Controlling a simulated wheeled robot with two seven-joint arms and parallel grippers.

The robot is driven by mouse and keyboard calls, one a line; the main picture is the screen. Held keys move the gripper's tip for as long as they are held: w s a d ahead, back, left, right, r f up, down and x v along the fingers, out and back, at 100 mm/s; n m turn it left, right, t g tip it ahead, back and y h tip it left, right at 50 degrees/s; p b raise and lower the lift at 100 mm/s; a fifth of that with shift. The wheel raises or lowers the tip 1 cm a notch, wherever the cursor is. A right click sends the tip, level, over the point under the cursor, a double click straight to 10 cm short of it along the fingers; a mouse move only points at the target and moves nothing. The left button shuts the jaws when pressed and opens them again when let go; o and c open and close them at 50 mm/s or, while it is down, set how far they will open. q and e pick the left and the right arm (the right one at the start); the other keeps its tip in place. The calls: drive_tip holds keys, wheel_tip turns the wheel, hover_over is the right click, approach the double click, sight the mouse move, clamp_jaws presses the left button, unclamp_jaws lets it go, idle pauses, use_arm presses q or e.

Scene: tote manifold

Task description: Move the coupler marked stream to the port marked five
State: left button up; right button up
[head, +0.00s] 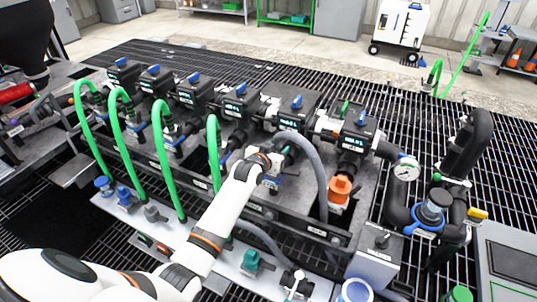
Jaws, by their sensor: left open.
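A row of dark valve blocks with blue handles (235,103) stands on the manifold, with ports along its front. Small green-lit labels on them are too small to read, so I cannot tell which port is five or which coupler is stream. Green hoses (128,125) and one grey hose (312,155) arch down from the ports. An orange fitting (340,190) sits under the right-hand block. My left gripper (274,166) is open at the front of the manifold, close to the upper end of the grey hose; its fingers are partly hidden. My right gripper is out of view.
A pale front ledge (155,222) carries several blue, grey and teal caps, including a teal one (252,261). A gauge (406,168) and thick dark pipes (468,140) stand at the right. Hoses crowd the space around my left arm. Black grating (410,103) lies behind the manifold.

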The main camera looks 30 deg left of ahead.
use_arm(q)
drive_tip(key=v, duration=1.1)
drive_tip(key=shift+p, duration=0.35)
drive_tip(key=shift+s, duration=0.1)
drive_tip(key=s+d+f+m+g, duration=0.1)
drive_tip(key=s+d+f+g, duration=0.25)
drive_tip(key=s, duration=0.75)
drive_tip(key=s+d+f+m+g+h, duration=0.15)
drive_tip(key=s+d+g, duration=0.25)
drive_tip(key=s, duration=0.6)
drive_tip(key=s+d+f+g+y, duration=0.1)
drive_tip(key=s+d+f+g, duration=0.25)
drive_tip(key=s, duration=0.75)
wheel_tip(320, 180, down, 25)
drive_tip(key=g, duration=0.1)
drive_tip(key=s+a+f+g, duration=0.1)
drive_tip(key=s+a+f, duration=0.1)
drive_tip(key=s+f, duration=1.5)
drive_tip(key=shift+a+g, duration=0.2)
drive_tip(key=shift+g, duration=0.1)
